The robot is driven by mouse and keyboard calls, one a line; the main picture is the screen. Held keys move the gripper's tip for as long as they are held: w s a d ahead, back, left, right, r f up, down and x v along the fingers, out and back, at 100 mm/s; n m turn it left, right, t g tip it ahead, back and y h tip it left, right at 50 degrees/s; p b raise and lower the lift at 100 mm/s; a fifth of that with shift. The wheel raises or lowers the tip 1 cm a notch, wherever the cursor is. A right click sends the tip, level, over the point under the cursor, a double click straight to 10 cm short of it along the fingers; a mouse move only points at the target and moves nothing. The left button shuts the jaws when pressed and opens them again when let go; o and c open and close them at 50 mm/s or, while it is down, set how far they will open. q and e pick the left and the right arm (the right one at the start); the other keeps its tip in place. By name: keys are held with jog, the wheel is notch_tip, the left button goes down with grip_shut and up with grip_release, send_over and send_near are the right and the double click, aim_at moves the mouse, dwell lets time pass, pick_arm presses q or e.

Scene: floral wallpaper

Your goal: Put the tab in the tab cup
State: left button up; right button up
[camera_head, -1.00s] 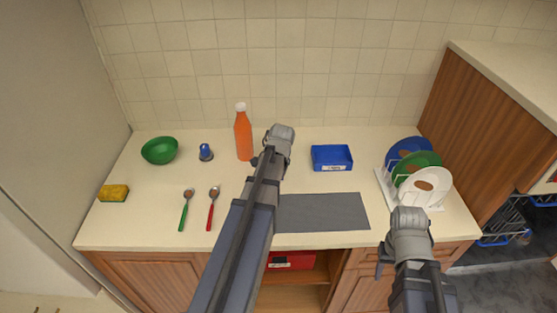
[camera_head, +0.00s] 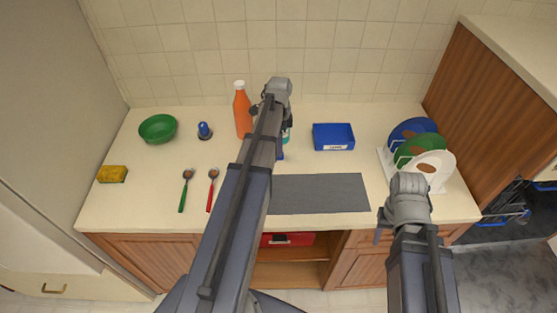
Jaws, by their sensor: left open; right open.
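I cannot tell for sure which thing is the tab or the tab cup. A shallow blue bin (camera_head: 333,143) with a white label stands on the counter right of centre. A small blue item (camera_head: 204,131) stands near the green bowl. A teal and blue object (camera_head: 286,136) shows partly behind my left arm; most of it is hidden. My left gripper (camera_head: 278,92) is over the back of the counter beside the orange bottle, open, its fingers mostly hidden by its arm. My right gripper (camera_head: 406,200) is open over the counter's front edge, in front of the plate rack.
An orange bottle (camera_head: 242,112), a green bowl (camera_head: 158,129), a yellow sponge (camera_head: 112,174), a green spoon (camera_head: 185,190) and a red spoon (camera_head: 211,190) stand or lie at left. A grey mat (camera_head: 325,193) lies in front. A rack with plates (camera_head: 435,166) stands at right.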

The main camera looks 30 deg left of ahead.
pick_arm(q)
notch_tip(320, 180, down, 6)
jog(key=b, duration=0.5)
jog(key=shift+d+r, duration=0.1)
jog(key=shift+r, duration=0.25)
jog(key=shift+c, duration=0.2)
grip_shut()
